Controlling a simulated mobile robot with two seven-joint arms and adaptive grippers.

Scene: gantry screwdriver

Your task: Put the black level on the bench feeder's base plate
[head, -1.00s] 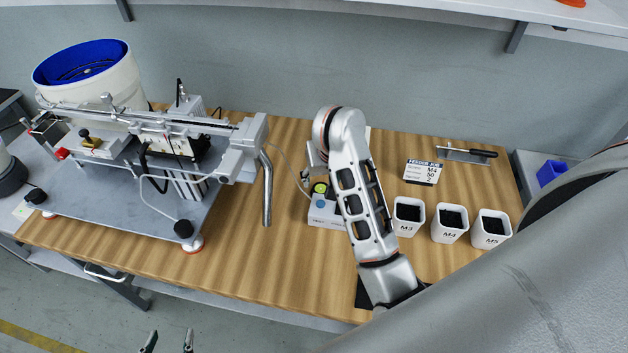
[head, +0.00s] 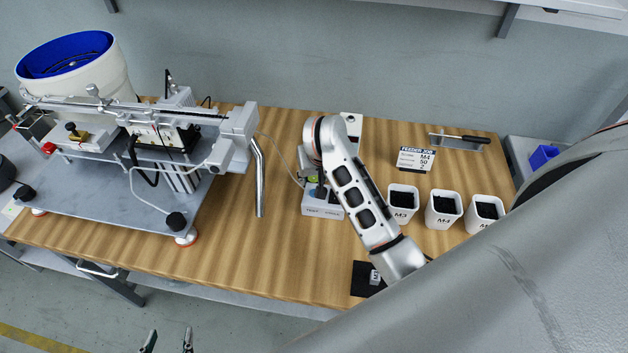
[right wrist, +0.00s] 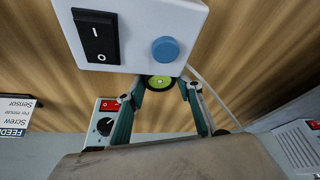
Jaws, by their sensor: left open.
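The level is a small black-rimmed disc with a yellow-green face (right wrist: 160,82), beyond the edge of the white switch box in the right wrist view. In the head view it is partly hidden by my right arm (head: 313,179). My right gripper (right wrist: 162,88) has its teal fingertips on either side of the level; whether they touch it is unclear. The bench feeder's grey base plate (head: 105,207) is at the left, under the rail and bowl, with bare room along its front. My left gripper (head: 167,341) is open and empty at the bottom edge, before the bench.
The white switch box (head: 322,205) stands mid-bench. A bent metal tube (head: 259,180) hangs between it and the base plate. Several white screw bins (head: 402,203), a job card (head: 414,160) and a dark mat (head: 364,279) are to the right.

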